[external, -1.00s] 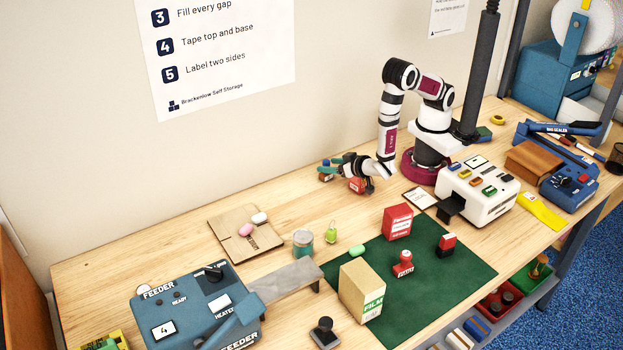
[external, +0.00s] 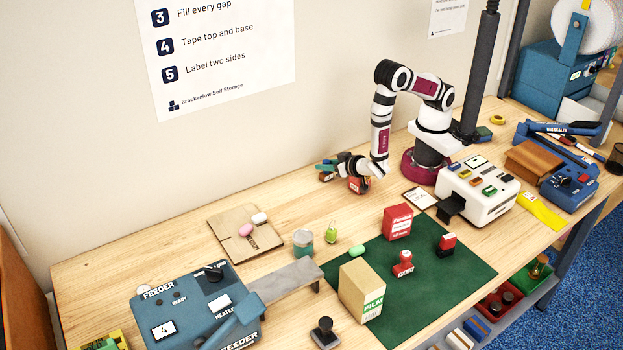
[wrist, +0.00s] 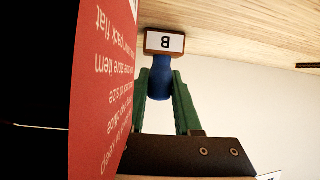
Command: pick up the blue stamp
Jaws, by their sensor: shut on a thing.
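The blue stamp (wrist: 161,80) shows in the wrist view with its blue handle between the two green fingers of my gripper (wrist: 162,88). Its brown block (wrist: 149,42) has a white label with a "B" and lies beyond the fingertips. My gripper is shut on the handle. In the external view my gripper (external: 328,169) is low at the back of the table, near the wall, left of my base. The stamp is small and partly hidden by the fingers there. I cannot tell whether its block touches the table.
A green mat (external: 450,275) holds a red carton (external: 397,222) and stamps. Bare table lies in front of my gripper.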

